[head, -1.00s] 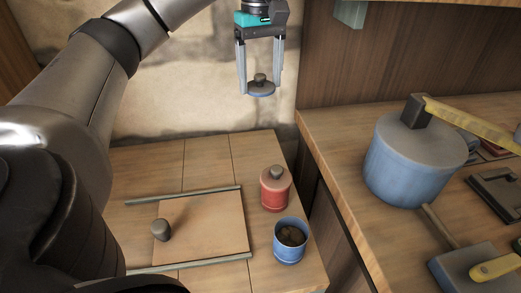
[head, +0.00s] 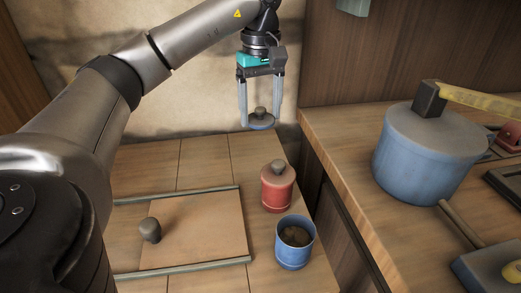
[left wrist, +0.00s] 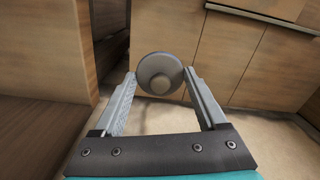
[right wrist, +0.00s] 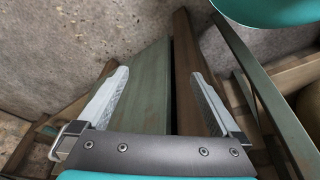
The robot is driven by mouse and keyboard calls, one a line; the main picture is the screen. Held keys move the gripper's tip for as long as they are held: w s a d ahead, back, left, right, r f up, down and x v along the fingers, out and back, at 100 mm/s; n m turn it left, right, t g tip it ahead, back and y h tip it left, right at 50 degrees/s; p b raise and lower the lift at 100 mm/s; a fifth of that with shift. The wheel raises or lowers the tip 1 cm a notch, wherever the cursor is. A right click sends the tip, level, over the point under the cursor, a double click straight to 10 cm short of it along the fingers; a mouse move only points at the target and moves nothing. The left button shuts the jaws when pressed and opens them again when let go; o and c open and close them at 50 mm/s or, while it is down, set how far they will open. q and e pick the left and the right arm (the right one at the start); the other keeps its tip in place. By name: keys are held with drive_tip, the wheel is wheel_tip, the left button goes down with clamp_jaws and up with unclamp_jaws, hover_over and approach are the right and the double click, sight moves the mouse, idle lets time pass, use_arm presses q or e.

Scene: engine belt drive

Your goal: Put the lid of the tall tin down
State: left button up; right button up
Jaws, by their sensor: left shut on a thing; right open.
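My left gripper (head: 260,108) is shut on a round lid (head: 261,123) with a blue rim and a dark knob. It holds the lid in the air, above the back right of the low wooden surface. The lid also shows between the fingertips in the left wrist view (left wrist: 160,74). An open blue tin (head: 293,250) with dark contents stands at the right of the surface, lower in the picture than the lid. My right gripper (right wrist: 160,85) is open and empty in the right wrist view; it is not seen in the head view.
A lidded red tin (head: 277,191) stands just behind the blue tin. A wooden panel (head: 205,235) with a dark knob lies between two rails at the left. A big blue pot (head: 415,165) stands on the higher counter (head: 340,180) at right. The surface's back is clear.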

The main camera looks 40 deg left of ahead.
use_arm(q)
drive_tip(key=b, duration=0.2)
hover_over(260, 157)
wheel_tip(260, 157, down, 5)
drive_tip(key=shift+r, duration=0.1)
drive_tip(key=shift+f+b, duration=0.55)
drive_tip(key=shift+f, duration=1.5)
use_arm(e)
wheel_tip(260, 157, up, 8)
drive_tip(key=w+t, duration=0.1)
use_arm(q)
drive_tip(key=shift+f, duration=0.2)
drive_tip(key=o, duration=1.2)
drive_tip(key=shift+r, duration=0.1)
use_arm(e)
drive_tip(key=shift+r, duration=0.15)
